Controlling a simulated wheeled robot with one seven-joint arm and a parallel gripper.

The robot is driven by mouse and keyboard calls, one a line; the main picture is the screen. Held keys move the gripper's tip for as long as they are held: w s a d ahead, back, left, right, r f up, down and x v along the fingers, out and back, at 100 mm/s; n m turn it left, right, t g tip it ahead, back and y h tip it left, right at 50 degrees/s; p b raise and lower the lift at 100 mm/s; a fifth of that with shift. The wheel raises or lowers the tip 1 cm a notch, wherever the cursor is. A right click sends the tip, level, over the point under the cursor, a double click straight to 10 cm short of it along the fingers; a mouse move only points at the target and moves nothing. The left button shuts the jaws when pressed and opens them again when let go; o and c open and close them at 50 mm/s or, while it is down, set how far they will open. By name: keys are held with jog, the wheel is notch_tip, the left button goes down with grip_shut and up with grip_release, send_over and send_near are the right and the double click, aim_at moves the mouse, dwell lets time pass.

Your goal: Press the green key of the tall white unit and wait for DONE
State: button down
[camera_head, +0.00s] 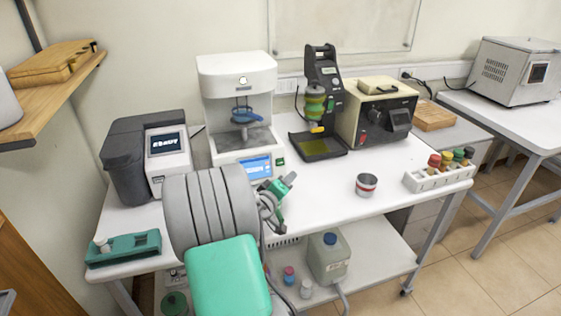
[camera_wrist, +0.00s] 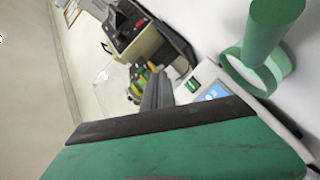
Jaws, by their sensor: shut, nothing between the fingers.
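The tall white unit (camera_head: 236,76) stands at the back of the white table, with a blue-topped part in its open bay. Its blue screen (camera_head: 256,166) is on the lower front, with text too small to read. The green key (camera_head: 280,161) is just right of the screen. In the wrist view the green key (camera_wrist: 192,85) and the screen (camera_wrist: 213,92) lie to the right of my fingers. My gripper (camera_head: 289,180) is shut and empty, in front of and slightly below the key in the head view. Its grey fingers (camera_wrist: 158,78) show in the wrist view. I see no clear contact.
A dark grey analyser (camera_head: 134,150) with a READY screen stands left. A black stand (camera_head: 322,72) and a beige-black machine (camera_head: 378,112) stand right. A red-banded cup (camera_head: 366,185) and a white rack of bottles (camera_head: 438,178) are near the right edge. The table centre is clear.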

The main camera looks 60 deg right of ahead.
aim_at(280, 162)
jog(key=shift+s+r, duration=0.1)
jog(key=shift+r, duration=0.05)
jog(key=shift+d, duration=0.1)
jog(key=w+d, duration=0.1)
jog(key=w+d+f+b, duration=0.1)
jog(key=w+d, duration=0.1)
jog(key=w+d+f+b, duration=0.1)
jog(key=w+d, duration=0.1)
jog(key=shift+w+d+f, duration=0.2)
jog(key=shift+w, duration=0.05)
jog(key=shift+w+d, duration=0.25)
jog(key=shift+w, duration=0.05)
jog(key=shift+b, duration=0.3)
dwell(1.6)
jog(key=shift+w+d+f, duration=0.1)
jog(key=shift+w+d, duration=0.05)
jog(key=shift+d, duration=0.05)
jog(key=shift+w+d, duration=0.1)
jog(key=shift+w, duration=0.05)
